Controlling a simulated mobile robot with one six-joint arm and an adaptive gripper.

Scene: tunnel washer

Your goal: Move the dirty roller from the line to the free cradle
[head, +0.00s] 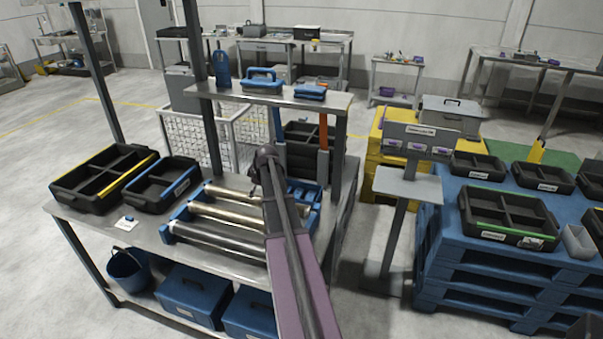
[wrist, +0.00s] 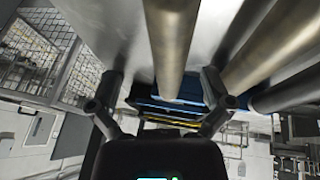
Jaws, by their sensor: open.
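Several rollers lie side by side in a blue rack on the metal bench in the head view. The back two, a pale roller (head: 235,194) and another pale one (head: 225,214), are beige metal. The front roller (head: 218,240) is darker grey. The blue rack (head: 180,213) shows at their left ends; my arm crosses in front of their right part. I cannot tell which is dirty. In the wrist view my gripper (wrist: 162,88) is open and empty. A beige roller (wrist: 172,35) runs toward the gap between its fingers; contact is unclear. Another roller (wrist: 262,45) lies to the right.
Two black trays, one yellow-edged (head: 105,178) and one blue-edged (head: 163,184), stand left of the rack. A raised shelf (head: 270,97) with its posts stands behind it. A small sign stand (head: 408,185) and blue pallets (head: 470,270) are to the right.

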